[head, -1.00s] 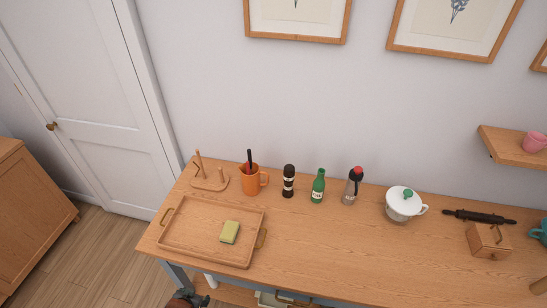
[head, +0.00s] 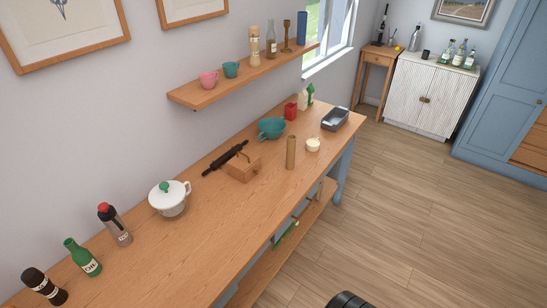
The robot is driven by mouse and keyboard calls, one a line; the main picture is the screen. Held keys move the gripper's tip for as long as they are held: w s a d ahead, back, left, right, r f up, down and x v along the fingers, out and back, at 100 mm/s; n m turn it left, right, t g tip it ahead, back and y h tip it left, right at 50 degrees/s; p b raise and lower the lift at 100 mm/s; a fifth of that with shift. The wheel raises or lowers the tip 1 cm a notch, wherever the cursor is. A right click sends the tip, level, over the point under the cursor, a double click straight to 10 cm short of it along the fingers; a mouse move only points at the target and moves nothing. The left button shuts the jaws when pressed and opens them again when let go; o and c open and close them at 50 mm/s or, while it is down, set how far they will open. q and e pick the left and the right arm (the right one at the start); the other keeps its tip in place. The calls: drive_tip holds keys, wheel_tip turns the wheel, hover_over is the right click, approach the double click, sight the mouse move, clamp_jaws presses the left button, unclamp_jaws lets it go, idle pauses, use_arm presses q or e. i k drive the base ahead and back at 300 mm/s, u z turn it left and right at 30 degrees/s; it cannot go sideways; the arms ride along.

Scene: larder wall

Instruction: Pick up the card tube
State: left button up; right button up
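The card tube (head: 291,152) is a plain brown cylinder standing upright on the long wooden counter (head: 205,228), near its front edge and right of the middle of the view. It stands just right of a small wooden box (head: 242,167) and left of a small cream pot (head: 313,144), apart from both. Nothing hides it. No gripper fingers show in the head view. A dark rounded part at the bottom edge seems to be mine. Neither gripper is near the tube in this view.
A black rolling pin (head: 225,157), teal bowl (head: 271,128), red tin (head: 290,111) and dark loaf tin (head: 335,119) lie behind or beyond the tube. A white lidded pot (head: 170,197) and several bottles stand to the left. A wall shelf (head: 245,77) overhangs the back. Open floor lies right.

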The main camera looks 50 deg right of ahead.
sight(291, 145)
drive_tip(key=z, duration=3.15)
drive_tip(key=k, duration=0.2)
drive_tip(key=u, duration=0.1)
